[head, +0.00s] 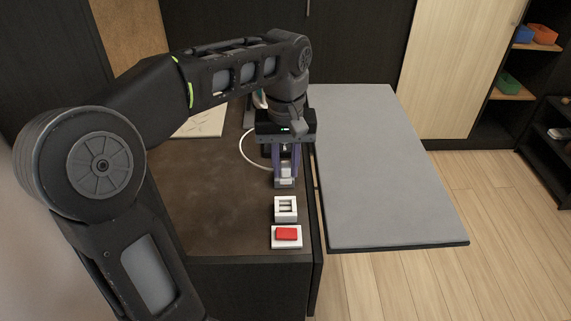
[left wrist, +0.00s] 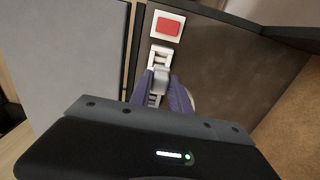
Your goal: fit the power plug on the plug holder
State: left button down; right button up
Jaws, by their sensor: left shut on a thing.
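My left gripper (head: 286,182) points down over the brown counter, its purple fingers shut on the power plug (head: 285,171), a small pale grey block. In the left wrist view the plug (left wrist: 161,78) sits between the fingertips (left wrist: 162,88). A white slotted block, seemingly the plug holder (head: 286,216), stands just in front of the gripper on the counter. It also shows in the left wrist view (left wrist: 160,53), just beyond the plug. Whether plug and holder touch, I cannot tell. My right gripper is not in view.
A white base with a red button (head: 287,234) stands just in front of the holder. A white cable (head: 244,150) loops left of the gripper. A grey padded bench (head: 385,180) lies to the right. The counter (head: 215,215) is clear on the left.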

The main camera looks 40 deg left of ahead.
aim_at(285, 164)
pick_arm(q)
jog(key=shift+r+p, duration=1.8)
jog(key=shift+r, duration=0.2)
